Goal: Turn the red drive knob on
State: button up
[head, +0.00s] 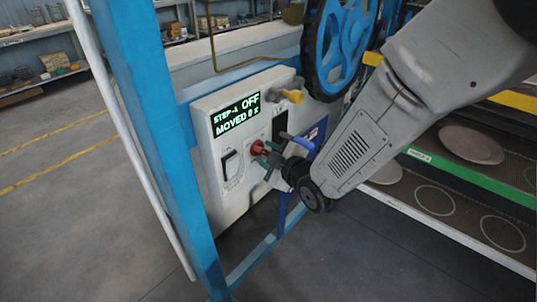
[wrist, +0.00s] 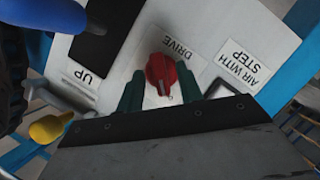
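In the head view the knob (head: 257,147) is partly covered by my gripper. My gripper (wrist: 160,85) has its two green fingers apart, one on each side of the knob. Gaps show between the fingers and the knob, so it is not gripped. In the head view my gripper (head: 267,156) reaches the panel from the right. The panel's display (head: 236,115) reads STEP-1 OFF and MOVED 0.
A yellow knob (head: 292,96) and a blue handle (head: 297,141) are close by on the panel. A blue wheel (head: 340,40) stands above right. A blue post (head: 160,140) borders the panel's left side.

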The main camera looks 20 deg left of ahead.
grip_shut()
dwell(0.4)
jog(key=m+g, duration=0.2)
jog(key=m, duration=0.1)
jog(key=shift+w, duration=0.2)
jog(key=m+g, duration=0.2)
jog(key=m, duration=0.1)
jog(key=shift+w+d+y, duration=0.1)
jog(key=shift+y, duration=0.3)
jog(key=m+g+y, duration=0.1)
jog(key=m+g, duration=0.1)
jog(key=m, duration=0.1)
jog(key=shift+w, duration=0.1)
jog(key=shift+f+m+g+y, duration=0.1)
jog(key=shift+m+g+y, duration=0.7)
jog(key=shift+m, duration=0.8)
